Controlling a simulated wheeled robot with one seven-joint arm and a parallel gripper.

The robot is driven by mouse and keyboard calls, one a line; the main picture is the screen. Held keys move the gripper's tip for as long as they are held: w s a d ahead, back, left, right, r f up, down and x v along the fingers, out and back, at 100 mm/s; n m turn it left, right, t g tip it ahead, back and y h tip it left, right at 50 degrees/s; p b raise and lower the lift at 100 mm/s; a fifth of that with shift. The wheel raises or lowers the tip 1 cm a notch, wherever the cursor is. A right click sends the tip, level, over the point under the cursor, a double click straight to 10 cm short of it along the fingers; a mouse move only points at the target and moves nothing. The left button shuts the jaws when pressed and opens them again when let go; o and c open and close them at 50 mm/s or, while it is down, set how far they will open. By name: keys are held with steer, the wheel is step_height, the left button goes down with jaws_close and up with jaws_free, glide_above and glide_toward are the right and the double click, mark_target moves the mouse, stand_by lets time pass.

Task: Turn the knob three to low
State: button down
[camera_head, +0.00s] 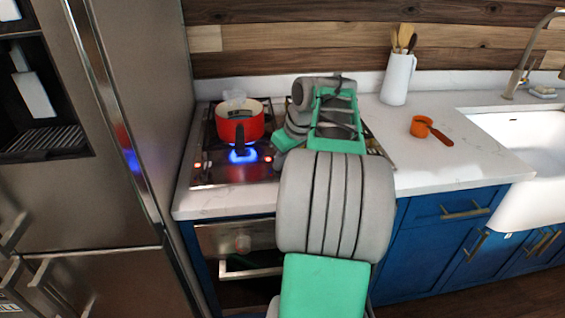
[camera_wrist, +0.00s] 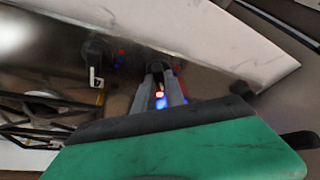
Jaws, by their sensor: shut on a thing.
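In the wrist view, my gripper (camera_wrist: 165,88) has its two grey fingers close together at the edge of the cooktop. They are shut on a dark stove knob, which is mostly hidden between them. I cannot read its number or setting. A red light and a blue glow show between the fingers. Another black knob (camera_wrist: 97,52) with a white mark stands to the left, apart from the fingers. The dark cooktop (camera_head: 225,172) is in the head view, where my arm covers its right part and hides the gripper and the held knob.
A red pot (camera_head: 240,122) sits over a lit blue flame (camera_head: 243,155) on the left burner. The fridge (camera_head: 130,130) bounds the left side.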

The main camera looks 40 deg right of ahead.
stand_by(0.4)
steer(key=c, duration=1.4)
jaws_free()
steer(key=p+v, duration=0.2)
steer(key=v, duration=0.5)
steer(key=shift+r, duration=0.4)
steer(key=shift+s, duration=0.25)
